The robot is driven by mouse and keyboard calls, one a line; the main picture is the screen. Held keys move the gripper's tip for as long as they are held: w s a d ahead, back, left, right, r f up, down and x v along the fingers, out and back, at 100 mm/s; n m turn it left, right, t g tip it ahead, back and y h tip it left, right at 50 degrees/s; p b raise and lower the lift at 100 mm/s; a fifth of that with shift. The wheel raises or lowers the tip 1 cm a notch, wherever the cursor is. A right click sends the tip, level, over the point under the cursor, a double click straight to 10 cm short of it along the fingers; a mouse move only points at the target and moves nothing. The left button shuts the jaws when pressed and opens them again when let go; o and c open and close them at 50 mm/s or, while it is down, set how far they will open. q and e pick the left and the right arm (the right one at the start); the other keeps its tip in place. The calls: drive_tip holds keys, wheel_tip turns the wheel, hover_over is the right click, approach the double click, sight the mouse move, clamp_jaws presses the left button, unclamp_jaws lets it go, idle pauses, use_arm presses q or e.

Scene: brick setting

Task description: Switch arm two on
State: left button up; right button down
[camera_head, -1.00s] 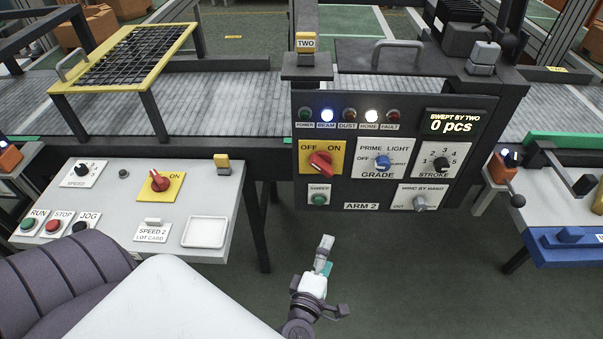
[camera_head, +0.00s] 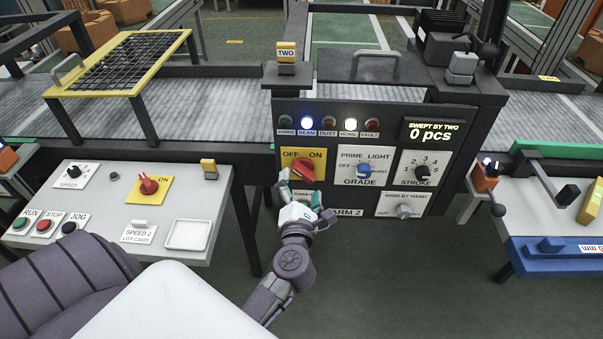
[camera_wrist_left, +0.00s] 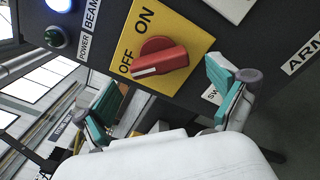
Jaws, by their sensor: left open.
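The arm 2 panel (camera_head: 387,116) stands at the centre. Its red rotary switch (camera_head: 303,170) is on a yellow plate marked OFF and ON. In the left wrist view the red switch (camera_wrist_left: 162,62) has its white mark toward OFF. The green POWER lamp (camera_wrist_left: 55,38) looks unlit; the BEAM lamp (camera_head: 307,122) glows. My left gripper (camera_head: 300,191) is open just below and in front of the switch. In the left wrist view its teal-padded fingers (camera_wrist_left: 164,88) are apart and empty, with the switch beyond and between them. The gripper partly hides the SWEEP button's label. My right gripper is out of view.
A similar red switch (camera_head: 149,185) is on the white side desk (camera_head: 110,220) at left. The GRADE knob (camera_head: 363,170), STROKE knob (camera_head: 422,172) and WIND BY HAND knob (camera_head: 404,211) are right of the red switch. A blue-edged table (camera_head: 555,257) stands at right.

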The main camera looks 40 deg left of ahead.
use_arm(q)
drive_tip(key=shift+x, duration=1.35)
drive_tip(key=c, duration=1.1)
